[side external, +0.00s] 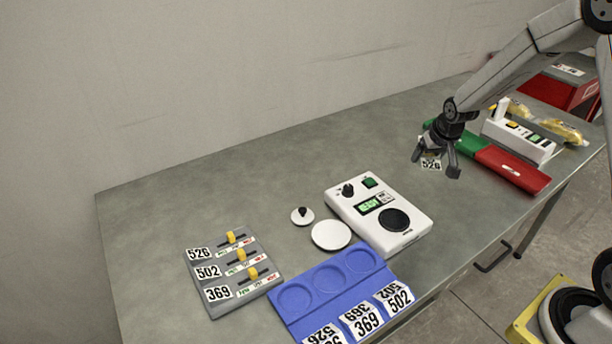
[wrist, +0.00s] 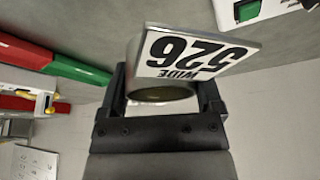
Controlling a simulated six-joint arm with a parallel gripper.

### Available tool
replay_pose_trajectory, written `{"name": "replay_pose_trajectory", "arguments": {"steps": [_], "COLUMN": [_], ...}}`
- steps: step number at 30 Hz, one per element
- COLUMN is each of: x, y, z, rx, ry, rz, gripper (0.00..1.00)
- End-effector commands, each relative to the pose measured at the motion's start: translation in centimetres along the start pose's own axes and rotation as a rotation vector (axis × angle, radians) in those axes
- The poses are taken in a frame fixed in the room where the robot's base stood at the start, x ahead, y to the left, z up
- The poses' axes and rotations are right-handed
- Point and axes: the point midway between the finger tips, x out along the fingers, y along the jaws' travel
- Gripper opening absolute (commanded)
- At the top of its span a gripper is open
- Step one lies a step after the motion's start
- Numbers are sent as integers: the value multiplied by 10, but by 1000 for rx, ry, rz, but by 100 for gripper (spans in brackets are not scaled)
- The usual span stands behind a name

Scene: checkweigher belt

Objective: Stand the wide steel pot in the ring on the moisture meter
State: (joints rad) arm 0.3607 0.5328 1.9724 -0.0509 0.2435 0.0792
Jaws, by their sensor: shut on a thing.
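My gripper (side external: 437,165) hangs in the air over the table at the right, shut on the steel pot. In the wrist view the jaws (wrist: 163,88) sit on both sides of the pot (wrist: 160,93), whose dark round end faces the camera. Its tag (wrist: 200,52) reads "526 WIDE" and also shows between the fingers in the side view (side external: 431,165). The white moisture meter (side external: 366,195) stands left of and nearer than the gripper, its display lit "READY". The round black ring (side external: 395,220) on its top is empty. The meter's corner shows in the wrist view (wrist: 235,12).
A white disc (side external: 331,235) and a small black-knobbed lid (side external: 302,216) lie left of the meter. A blue three-recess tray (side external: 312,308) and a grey slider board (side external: 225,295) lie nearer. A green and red bar (side external: 510,168) and white box (side external: 518,140) are right.

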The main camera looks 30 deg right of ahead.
Motion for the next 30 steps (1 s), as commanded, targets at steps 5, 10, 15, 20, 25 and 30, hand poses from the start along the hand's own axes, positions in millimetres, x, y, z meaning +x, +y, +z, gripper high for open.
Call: {"name": "replay_pose_trajectory", "arguments": {"steps": [5,10,15,20,25,30], "x": [-7,-9,-9,-9,-9,-10], "y": [1,1,1,1,1,1], "z": [7,8,8,8,8,9], "rx": [1,1,0,0,0,-7], "ry": [1,1,1,1,1,0], "rz": [0,0,0,0,0,-3], "gripper": [6,6,6,5,5,0]}}
